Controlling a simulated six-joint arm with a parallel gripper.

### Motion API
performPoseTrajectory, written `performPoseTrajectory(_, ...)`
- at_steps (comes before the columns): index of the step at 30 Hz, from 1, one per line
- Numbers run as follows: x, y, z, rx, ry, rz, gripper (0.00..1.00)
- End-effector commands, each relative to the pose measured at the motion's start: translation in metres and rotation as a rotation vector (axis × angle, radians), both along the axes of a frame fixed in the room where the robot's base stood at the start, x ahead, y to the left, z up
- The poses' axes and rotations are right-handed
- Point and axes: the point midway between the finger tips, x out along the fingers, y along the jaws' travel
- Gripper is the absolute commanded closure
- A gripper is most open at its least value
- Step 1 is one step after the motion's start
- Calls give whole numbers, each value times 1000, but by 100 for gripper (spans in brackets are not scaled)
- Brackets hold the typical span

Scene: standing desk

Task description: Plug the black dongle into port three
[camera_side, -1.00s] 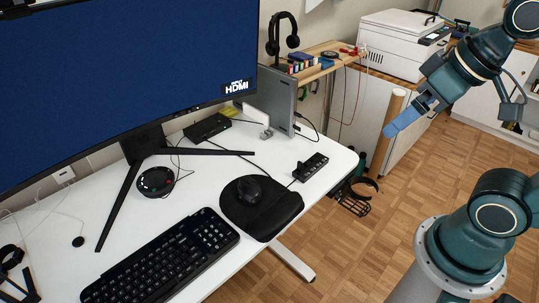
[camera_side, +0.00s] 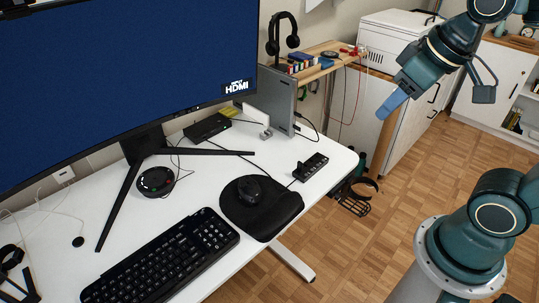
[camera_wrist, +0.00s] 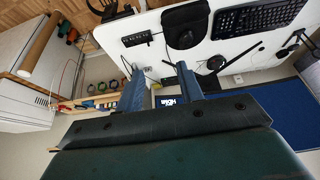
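A black hub (camera_side: 311,167) lies on the white desk near its right edge. A small black upright piece (camera_side: 300,167), perhaps the dongle, stands at the hub's left end; it is too small to be sure. Port numbers cannot be read. The hub also shows in the wrist view (camera_wrist: 136,39), at the upper left, with a dark piece at its right end. My gripper (camera_side: 382,115) is in the air right of the desk, well away from the hub. In the wrist view its blue fingers (camera_wrist: 161,70) are apart with nothing between them.
A mouse (camera_side: 250,189) on a black pad and a keyboard (camera_side: 160,262) lie left of the hub. A grey upright case (camera_side: 279,98), a headphone stand and a large monitor (camera_side: 120,75) stand behind. A shelf with cables is at the back right.

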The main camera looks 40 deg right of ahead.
Motion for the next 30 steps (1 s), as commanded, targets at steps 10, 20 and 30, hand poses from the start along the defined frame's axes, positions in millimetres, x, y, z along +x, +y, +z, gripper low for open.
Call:
performPoseTrajectory(10,51,-8,-10,-9,77,1,63)
performPoseTrajectory(20,99,-17,-31,-13,144,3,63)
performPoseTrajectory(30,146,-29,-65,-14,213,7,63)
